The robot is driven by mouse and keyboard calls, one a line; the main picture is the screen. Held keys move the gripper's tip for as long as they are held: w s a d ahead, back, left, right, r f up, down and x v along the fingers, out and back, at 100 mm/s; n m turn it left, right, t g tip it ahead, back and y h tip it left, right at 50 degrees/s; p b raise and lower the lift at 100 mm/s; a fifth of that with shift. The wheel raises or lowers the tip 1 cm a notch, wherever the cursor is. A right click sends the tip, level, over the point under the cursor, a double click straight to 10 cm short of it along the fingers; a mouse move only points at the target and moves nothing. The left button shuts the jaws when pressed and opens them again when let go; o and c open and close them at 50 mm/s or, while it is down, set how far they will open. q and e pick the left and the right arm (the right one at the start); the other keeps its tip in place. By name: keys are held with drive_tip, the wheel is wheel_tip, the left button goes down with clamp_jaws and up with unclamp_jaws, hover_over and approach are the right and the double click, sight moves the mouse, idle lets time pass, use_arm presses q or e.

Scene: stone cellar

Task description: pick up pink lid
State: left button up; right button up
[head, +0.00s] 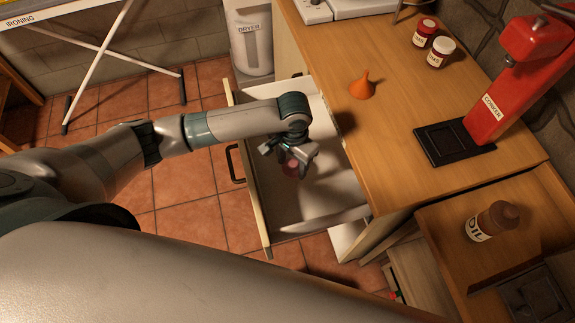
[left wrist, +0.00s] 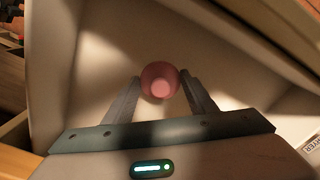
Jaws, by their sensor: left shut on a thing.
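The pink lid (head: 291,169) is small and round and is in my left gripper (head: 289,158), over the open drawer (head: 330,190). In the left wrist view the lid (left wrist: 159,80) sits between the two fingertips of my left gripper (left wrist: 160,88), which is shut on it. The pale drawer floor (left wrist: 110,50) lies behind it. I cannot tell whether the lid touches the drawer floor. My right gripper is not in view.
Drawer walls surround the left gripper, with the drawer front (head: 248,170) on the left. The wooden counter (head: 390,130) at the right holds an orange funnel (head: 362,86), two jars (head: 425,32) and a red corker (head: 500,90). An oil bottle (head: 492,221) stands at lower right.

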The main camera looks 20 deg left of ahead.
use_arm(q)
drive_tip(key=s+d+r+b, duration=0.1)
drive_tip(key=s+d+r, duration=0.3)
drive_tip(key=d+r, duration=0.2)
drive_tip(key=d, duration=0.2)
drive_tip(key=shift+s+d, duration=0.2)
drive_tip(key=shift+d, duration=0.2)
drive_tip(key=shift+a, duration=0.15)
